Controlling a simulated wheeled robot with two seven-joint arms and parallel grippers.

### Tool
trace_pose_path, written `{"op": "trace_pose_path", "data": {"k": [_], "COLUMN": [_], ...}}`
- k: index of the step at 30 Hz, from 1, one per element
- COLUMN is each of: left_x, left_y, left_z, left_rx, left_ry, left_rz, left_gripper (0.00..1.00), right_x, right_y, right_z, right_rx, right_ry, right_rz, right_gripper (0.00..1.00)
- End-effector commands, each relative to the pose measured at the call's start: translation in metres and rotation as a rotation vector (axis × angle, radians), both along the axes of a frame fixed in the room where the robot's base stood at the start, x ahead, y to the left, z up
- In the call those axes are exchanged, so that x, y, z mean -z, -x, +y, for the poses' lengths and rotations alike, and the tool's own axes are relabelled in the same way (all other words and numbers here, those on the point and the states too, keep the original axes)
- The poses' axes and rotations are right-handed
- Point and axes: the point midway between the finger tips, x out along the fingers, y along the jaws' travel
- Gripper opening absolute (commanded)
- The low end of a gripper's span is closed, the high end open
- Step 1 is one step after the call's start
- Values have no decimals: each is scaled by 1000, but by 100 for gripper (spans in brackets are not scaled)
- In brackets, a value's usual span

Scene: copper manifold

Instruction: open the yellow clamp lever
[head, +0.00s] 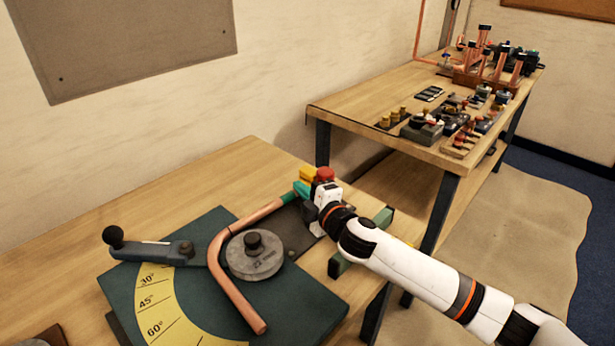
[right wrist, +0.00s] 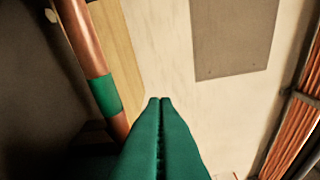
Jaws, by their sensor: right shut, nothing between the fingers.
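The yellow clamp lever (head: 307,172) shows as a small yellow piece at the far end of the bender, partly hidden by my right gripper. My right gripper (head: 300,188) is shut and empty, its green fingers just in front of and below the yellow piece; I cannot tell whether they touch it. In the right wrist view the two green fingers (right wrist: 160,101) are pressed together. A bent copper pipe (head: 238,237) lies around the round grey former (head: 254,255). Its green-banded end (right wrist: 104,94) is left of the fingers in the right wrist view. My left gripper is not in view.
A red round cap (head: 325,174) is right beside my right gripper. The bender's grey handle (head: 160,249) with a black knob lies left over the yellow angle scale (head: 166,305). A second bench (head: 350,107) behind holds fittings and copper pipes. Bare wood is free at back left.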

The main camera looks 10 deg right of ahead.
Motion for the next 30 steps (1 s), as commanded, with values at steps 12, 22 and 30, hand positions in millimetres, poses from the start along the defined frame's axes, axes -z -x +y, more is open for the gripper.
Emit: {"op": "trace_pose_path", "data": {"k": [12, 22, 30], "left_x": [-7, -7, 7], "left_y": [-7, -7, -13], "left_z": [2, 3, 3], "left_rx": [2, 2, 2], "left_ry": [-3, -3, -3], "left_rz": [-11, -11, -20], "left_gripper": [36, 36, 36], "right_x": [8, 9, 12], "right_y": [-45, -47, -68], "right_z": [-20, -24, -23], "right_rx": [1, 0, 69], "right_ry": [-1, -1, -3], "right_rz": [0, 0, -11], "right_gripper": [0, 0, 0]}}
